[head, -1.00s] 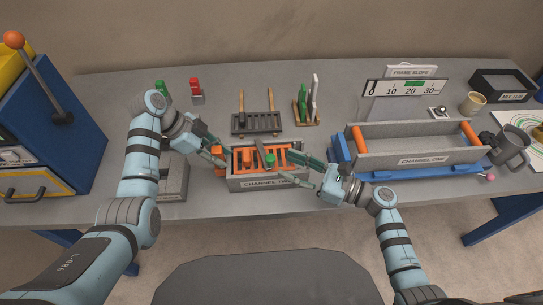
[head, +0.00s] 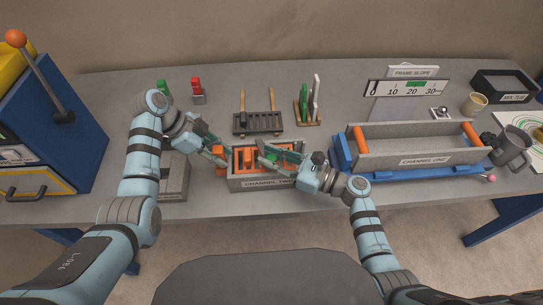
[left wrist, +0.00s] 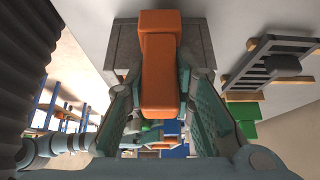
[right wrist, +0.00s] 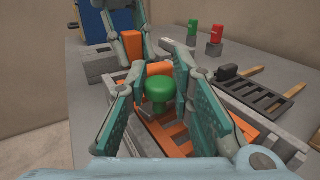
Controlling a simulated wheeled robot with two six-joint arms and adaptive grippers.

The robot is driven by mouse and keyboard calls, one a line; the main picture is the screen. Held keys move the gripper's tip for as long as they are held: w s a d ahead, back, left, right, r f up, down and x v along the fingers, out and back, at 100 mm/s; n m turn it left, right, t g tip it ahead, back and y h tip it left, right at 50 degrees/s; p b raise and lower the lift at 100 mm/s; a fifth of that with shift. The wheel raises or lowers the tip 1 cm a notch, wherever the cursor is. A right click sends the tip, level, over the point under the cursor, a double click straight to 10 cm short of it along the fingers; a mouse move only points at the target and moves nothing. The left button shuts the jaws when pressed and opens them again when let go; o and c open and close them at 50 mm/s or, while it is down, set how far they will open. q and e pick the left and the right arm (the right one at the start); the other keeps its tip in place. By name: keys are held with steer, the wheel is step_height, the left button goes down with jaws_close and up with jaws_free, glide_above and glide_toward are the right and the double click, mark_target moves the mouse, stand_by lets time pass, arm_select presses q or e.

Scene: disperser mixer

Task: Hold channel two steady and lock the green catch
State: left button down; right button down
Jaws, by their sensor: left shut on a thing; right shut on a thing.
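Channel two (head: 268,184) is a grey labelled trough with orange parts inside, at the middle front of the table. My left gripper (head: 220,152) is shut on the orange handle at its left end. In the left wrist view the orange handle (left wrist: 160,75) sits between the fingers. The green catch (right wrist: 159,88) is a round-topped knob over the orange slats in the right wrist view. My right gripper (right wrist: 155,90) is shut on it, with a finger on either side. In the head view my right gripper (head: 264,155) largely hides the catch.
Channel one (head: 420,152) lies in a blue frame to the right, with a grey mug (head: 511,148) beside it. A dark rack (head: 257,122) and a small wooden holder (head: 307,116) stand behind channel two. A red catch (head: 196,85) stands at the back left.

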steer(key=shift+s, duration=0.1)
steer(key=shift+s+a+m+t, duration=0.15)
steer(key=shift+a+m+t, duration=0.2)
steer(key=shift+m+t, duration=0.05)
steer(key=m+t+h, duration=0.1)
steer(key=a+m+t+h, duration=0.1)
steer(key=shift+a+t+h, duration=0.25)
steer(key=shift+t+h, duration=0.05)
steer(key=shift+t, duration=0.1)
steer(key=c, duration=1.4)
jaws_free()
